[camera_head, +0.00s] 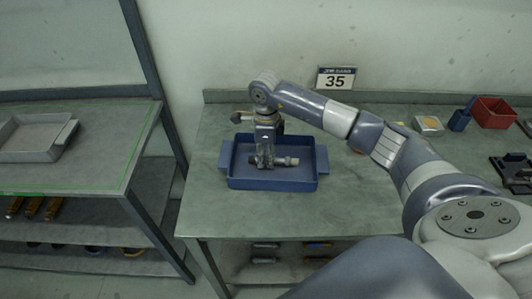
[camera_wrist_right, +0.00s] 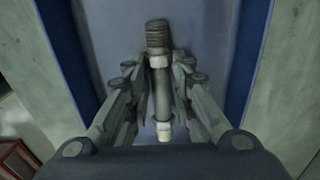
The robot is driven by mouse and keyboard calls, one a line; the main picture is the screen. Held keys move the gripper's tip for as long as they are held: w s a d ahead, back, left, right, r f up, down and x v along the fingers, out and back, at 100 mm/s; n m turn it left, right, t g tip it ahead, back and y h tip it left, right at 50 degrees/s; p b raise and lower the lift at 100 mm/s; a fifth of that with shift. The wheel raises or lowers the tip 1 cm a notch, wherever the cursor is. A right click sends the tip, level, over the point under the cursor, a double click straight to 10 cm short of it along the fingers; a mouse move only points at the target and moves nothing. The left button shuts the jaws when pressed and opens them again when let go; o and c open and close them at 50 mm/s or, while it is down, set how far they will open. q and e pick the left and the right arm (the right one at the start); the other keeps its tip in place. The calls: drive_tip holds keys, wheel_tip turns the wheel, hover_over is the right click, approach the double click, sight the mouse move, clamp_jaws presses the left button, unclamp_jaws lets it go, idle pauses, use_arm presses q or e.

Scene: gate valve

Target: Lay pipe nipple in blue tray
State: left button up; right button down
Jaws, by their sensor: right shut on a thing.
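The blue tray (camera_head: 240,183) sits on the green workbench toward its left side. My right gripper (camera_head: 265,163) points down over the tray and is shut on the pipe nipple (camera_head: 288,161). The nipple lies level, left to right, within the tray's outline; I cannot tell whether it touches the tray floor. In the right wrist view the nipple (camera_wrist_right: 159,62) shows a dark threaded end and a pale end, between the fingers of the gripper (camera_wrist_right: 160,92). The tray's blue wall (camera_wrist_right: 247,60) shows beside it. My left gripper is not in view.
The workbench (camera_head: 350,205) is clear around the tray's front and right. A red bin (camera_head: 493,112), a small blue container (camera_head: 460,121) and a dark fixture (camera_head: 515,172) stand at the far right. A grey tray (camera_head: 32,138) sits on a separate rack at left. The wall rises behind the bench.

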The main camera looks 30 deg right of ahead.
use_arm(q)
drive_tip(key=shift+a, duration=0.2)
use_arm(e)
drive_tip(key=c, duration=1.3)
unclamp_jaws()
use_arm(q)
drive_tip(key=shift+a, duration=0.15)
use_arm(e)
wheel_tip(320, 180, up, 12)
